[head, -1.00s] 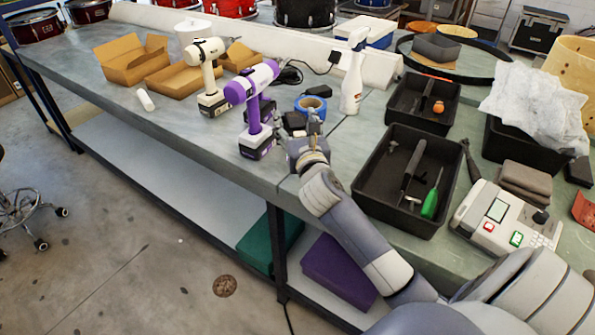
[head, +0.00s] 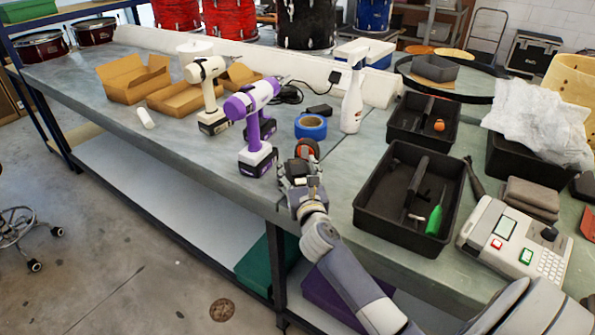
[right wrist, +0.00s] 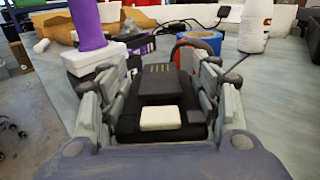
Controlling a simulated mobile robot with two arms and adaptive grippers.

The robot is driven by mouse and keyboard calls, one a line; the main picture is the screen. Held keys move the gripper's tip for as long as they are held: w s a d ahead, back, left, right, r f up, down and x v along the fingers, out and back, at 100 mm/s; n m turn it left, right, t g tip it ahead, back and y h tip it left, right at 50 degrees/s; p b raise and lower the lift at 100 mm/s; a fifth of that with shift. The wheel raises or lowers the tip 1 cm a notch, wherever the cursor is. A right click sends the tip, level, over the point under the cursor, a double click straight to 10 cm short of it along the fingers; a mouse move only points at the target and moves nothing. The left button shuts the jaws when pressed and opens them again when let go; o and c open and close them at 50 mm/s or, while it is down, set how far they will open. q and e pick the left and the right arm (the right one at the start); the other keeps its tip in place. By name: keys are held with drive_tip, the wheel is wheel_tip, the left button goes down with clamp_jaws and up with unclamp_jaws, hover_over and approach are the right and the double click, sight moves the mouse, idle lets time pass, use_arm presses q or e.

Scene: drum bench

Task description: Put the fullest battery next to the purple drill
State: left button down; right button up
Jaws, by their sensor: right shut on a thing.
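The purple drill (head: 250,120) stands upright on its battery base near the bench's front edge; its purple handle (right wrist: 90,25) shows at the left in the right wrist view. My right gripper (head: 300,170) is to the right of the drill base, apart from it. In the right wrist view its fingers are shut on a black battery (right wrist: 160,88) with a white patch at its near end. Its charge level cannot be read. A black and purple block (head: 267,128) is partly hidden behind the purple drill. My left gripper is not in view.
A blue tape roll (head: 311,126) and a dark round item with orange (head: 307,149) lie behind my right gripper. A white drill (head: 208,95) stands further left. A spray bottle (head: 352,98) and black tray (head: 410,195) are to the right.

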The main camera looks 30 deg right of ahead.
drive_tip(key=o, duration=1.2)
drive_tip(key=shift+f, duration=0.15)
drive_tip(key=shift+o, duration=0.2)
drive_tip(key=shift+r, duration=0.25)
drive_tip(key=p+v, duration=0.1)
drive_tip(key=v, duration=1)
drive_tip(key=shift+f, duration=0.2)
drive_tip(key=shift+s+a, duration=0.25)
drive_tip(key=shift+s, duration=0.2)
